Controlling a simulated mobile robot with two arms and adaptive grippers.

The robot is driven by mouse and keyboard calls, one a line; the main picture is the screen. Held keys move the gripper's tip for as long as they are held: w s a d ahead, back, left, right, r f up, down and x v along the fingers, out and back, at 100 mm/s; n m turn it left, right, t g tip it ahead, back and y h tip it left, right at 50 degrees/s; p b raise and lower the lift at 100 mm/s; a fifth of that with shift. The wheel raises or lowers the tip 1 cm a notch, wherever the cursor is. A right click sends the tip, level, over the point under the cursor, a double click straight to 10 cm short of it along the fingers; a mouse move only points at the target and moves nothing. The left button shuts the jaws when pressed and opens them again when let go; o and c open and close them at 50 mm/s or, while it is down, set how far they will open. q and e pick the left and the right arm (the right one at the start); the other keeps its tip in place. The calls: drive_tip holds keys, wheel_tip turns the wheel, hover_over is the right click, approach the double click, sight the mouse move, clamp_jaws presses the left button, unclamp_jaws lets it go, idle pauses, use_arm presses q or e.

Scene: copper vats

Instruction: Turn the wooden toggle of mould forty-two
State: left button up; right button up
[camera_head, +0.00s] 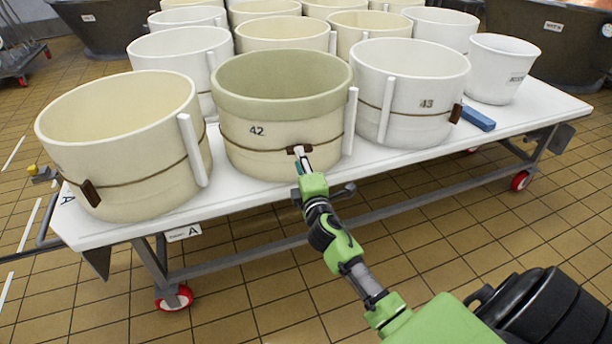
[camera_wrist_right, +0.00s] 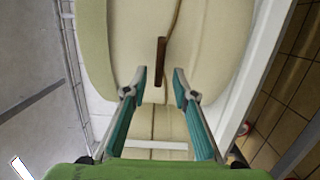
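Mould 42 (camera_head: 260,135) is a cream tub with a greenish rim band, upright at the front middle of the white table. A dark cord runs around it. Its brown wooden toggle (camera_head: 292,150) lies roughly along the cord on the near side, partly covered by my right gripper (camera_head: 303,158). In the right wrist view the toggle (camera_wrist_right: 161,55) shows as a brown bar, its near end between the tips of my right gripper (camera_wrist_right: 159,78). The fingers are apart, with gaps on both sides of the toggle. My left gripper is out of view.
Mould 43 (camera_head: 425,105) stands right of mould 42, and a cream mould (camera_head: 130,150) stands left, both close. White upright bars (camera_head: 350,120) stick up beside the moulds. A blue block (camera_head: 478,118) lies at the right. The tiled floor (camera_head: 270,300) in front is clear.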

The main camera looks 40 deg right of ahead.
drive_tip(key=v, duration=0.9)
